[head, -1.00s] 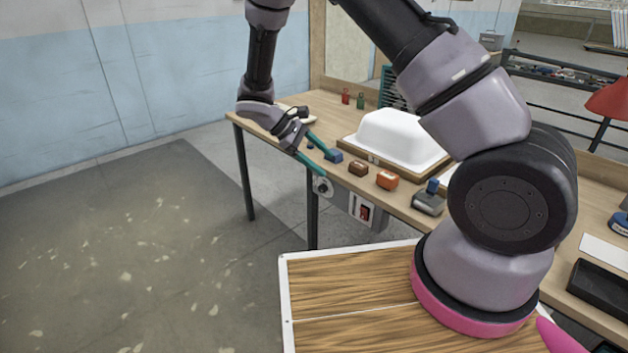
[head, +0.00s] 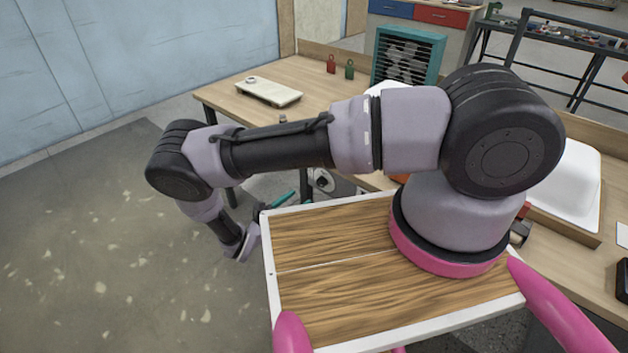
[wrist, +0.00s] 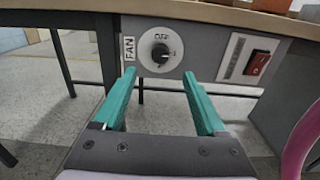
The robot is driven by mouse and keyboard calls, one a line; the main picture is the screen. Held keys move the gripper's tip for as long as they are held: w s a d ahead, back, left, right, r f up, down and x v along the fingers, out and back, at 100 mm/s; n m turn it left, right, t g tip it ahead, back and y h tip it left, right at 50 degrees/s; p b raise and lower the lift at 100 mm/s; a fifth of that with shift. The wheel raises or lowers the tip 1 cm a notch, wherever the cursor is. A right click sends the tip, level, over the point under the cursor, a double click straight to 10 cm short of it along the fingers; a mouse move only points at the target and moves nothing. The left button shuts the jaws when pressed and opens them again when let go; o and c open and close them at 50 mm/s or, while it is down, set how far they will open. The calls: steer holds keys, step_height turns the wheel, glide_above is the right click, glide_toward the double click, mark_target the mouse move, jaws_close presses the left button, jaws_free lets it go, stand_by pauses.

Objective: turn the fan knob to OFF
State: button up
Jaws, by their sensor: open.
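The fan knob (wrist: 160,53) is a black round knob on a white dial, under the table edge beside a FAN label (wrist: 129,47). Small print shows above it, and its exact pointer setting is too small to read surely. In the head view the knob (head: 322,181) shows on its pale plate, just past my fingers. My gripper (wrist: 159,75) is open. Its two teal fingers lie left and right of the knob in the picture, tips slightly below it, with nothing between them. I cannot tell that they touch it. In the head view the gripper (head: 282,200) is low, left of the knob.
A red rocker switch (wrist: 258,62) sits on the panel right of the knob. The wooden table top (head: 240,112) overhangs it. A teal fan (head: 405,55), padlocks and a pale board (head: 268,92) stand on the table. The floor left of the table is clear.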

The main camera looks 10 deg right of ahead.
mark_target(319, 183)
steer(key=x, duration=1)
steer(key=shift+w+d, duration=0.1)
steer(key=shift+d, duration=0.05)
steer(key=shift+c, duration=0.3)
jaws_close()
